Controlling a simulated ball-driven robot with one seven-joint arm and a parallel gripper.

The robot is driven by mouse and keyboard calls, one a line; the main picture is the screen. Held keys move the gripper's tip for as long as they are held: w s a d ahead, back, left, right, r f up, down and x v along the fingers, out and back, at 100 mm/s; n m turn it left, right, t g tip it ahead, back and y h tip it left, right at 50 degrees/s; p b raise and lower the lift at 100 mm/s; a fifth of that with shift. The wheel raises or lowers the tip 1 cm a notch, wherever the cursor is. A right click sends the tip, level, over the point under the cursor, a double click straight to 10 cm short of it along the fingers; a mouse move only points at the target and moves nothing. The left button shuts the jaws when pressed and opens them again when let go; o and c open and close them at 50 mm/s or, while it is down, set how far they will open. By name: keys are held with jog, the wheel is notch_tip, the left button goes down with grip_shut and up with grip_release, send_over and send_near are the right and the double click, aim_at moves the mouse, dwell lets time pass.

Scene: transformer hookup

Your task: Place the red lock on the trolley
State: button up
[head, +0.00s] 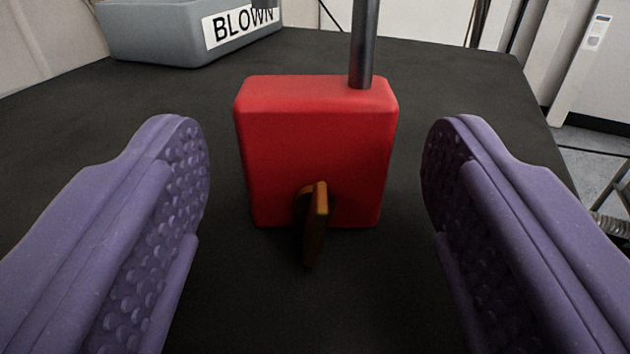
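The red lock (315,130) stands upright on a dark flat top (430,80), which may be the trolley's surface. A grey metal shackle bar (363,45) rises from its top right and leaves the picture at the upper edge. A brass-coloured key (316,220) sticks out of its lower front face. My gripper (315,165) is open, with one purple padded finger on each side of the lock. Clear gaps show between both fingers and the lock, so neither seems to touch it.
A grey bin (160,35) labelled "BLOWN" stands at the back left of the dark top. The top's right edge drops to a pale floor (600,150). White cabinets or wall panels (610,80) stand beyond. The dark surface around the lock is otherwise clear.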

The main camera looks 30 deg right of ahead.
jog(key=shift+r, duration=0.1)
jog(key=shift+s+a+r+p, duration=0.1)
jog(key=shift+p, duration=0.2)
jog(key=p+v, duration=0.3)
jog(key=v, duration=0.9)
jog(key=w+a+r+m+y, duration=0.2)
jog(key=w+a+r+y, duration=0.15)
jog(key=w+r, duration=0.7)
jog(key=w+a+r+n+y, duration=0.1)
jog(key=w+r+y, duration=0.2)
jog(key=r, duration=0.7)
jog(key=w+r+n+y, duration=0.1)
jog(key=w+r+y, duration=0.2)
jog(key=r, duration=0.6)
jog(key=s+d+r+n+y, duration=0.1)
jog(key=s+d+r+n, duration=0.1)
jog(key=r, duration=0.7)
jog(key=s+d+r+n+y, duration=0.1)
jog(key=s+r+n, duration=0.15)
jog(key=r, duration=0.75)
jog(key=s+d+r+n+h, duration=0.1)
jog(key=s+d+r, duration=0.3)
jog(key=s+r, duration=0.5)
jog(key=s+d+r+n+h, duration=0.1)
jog(key=s+d+r, duration=0.3)
jog(key=s+r, duration=0.5)
jog(key=shift+s+d, duration=0.35)
jog(key=shift+s, duration=0.4)
